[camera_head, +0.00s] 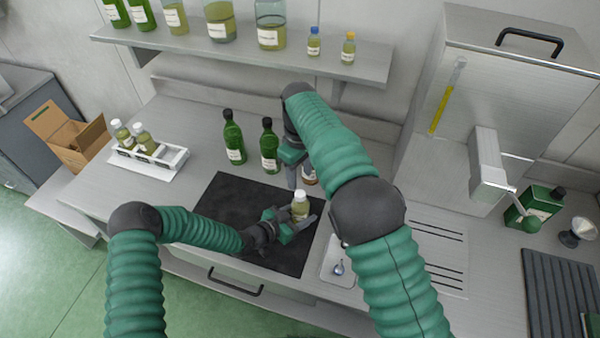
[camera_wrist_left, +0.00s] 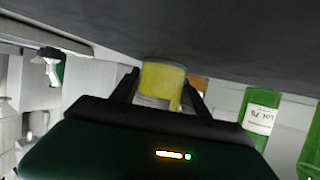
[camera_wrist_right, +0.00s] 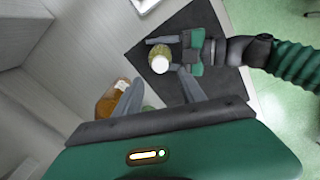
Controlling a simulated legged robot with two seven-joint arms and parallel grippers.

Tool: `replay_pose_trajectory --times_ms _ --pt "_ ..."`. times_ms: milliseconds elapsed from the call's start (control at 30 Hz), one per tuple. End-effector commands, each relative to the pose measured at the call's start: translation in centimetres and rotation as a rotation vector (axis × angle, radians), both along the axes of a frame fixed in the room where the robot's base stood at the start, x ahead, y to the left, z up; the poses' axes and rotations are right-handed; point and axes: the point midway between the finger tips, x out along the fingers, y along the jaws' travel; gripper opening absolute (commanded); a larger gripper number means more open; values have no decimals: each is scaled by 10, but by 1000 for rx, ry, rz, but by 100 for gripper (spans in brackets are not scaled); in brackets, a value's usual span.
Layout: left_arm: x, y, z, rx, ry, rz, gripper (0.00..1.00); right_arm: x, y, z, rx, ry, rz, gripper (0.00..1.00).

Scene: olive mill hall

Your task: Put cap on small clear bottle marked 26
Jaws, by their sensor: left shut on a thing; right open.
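My left gripper (camera_head: 284,229) is shut on a small clear bottle (camera_head: 300,211) with yellow-green liquid, upright over the black mat (camera_head: 232,204). The bottle also shows in the left wrist view (camera_wrist_left: 162,78). A whitish cap (camera_head: 300,195) appears to sit on its top, round from above in the right wrist view (camera_wrist_right: 159,65); I cannot tell how tightly it is seated. The number on the label is not readable. My right gripper (camera_head: 296,177) is open, behind the bottle and apart from it; in the right wrist view its fingers (camera_wrist_right: 158,92) hold nothing.
A brown jar (camera_head: 309,175) stands close to my right gripper, partly hidden. Two green bottles (camera_head: 234,140) (camera_head: 269,148) stand behind the mat. A white rack (camera_head: 172,160) with small bottles is at left. A small white tray (camera_head: 333,276) lies right of the mat. The shelf (camera_head: 200,55) overhangs the back.

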Motion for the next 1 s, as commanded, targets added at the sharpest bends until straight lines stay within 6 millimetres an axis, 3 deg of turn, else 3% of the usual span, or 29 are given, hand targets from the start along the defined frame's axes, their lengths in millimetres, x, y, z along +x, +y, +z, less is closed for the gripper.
replay_pose_trajectory --times_ms 167,533,900,1000 --pt "1 1 0 1 -1 2 0 -1 0 -16 -2 3 -1 47" --pt "1 1 0 1 -1 2 0 -1 -1 -73 -2 3 -2 47" --pt "1 1 0 1 -1 2 0 0 0 -80 0 0 -2 47" --pt "1 1 0 1 -1 2 0 0 0 -80 0 0 -2 34"
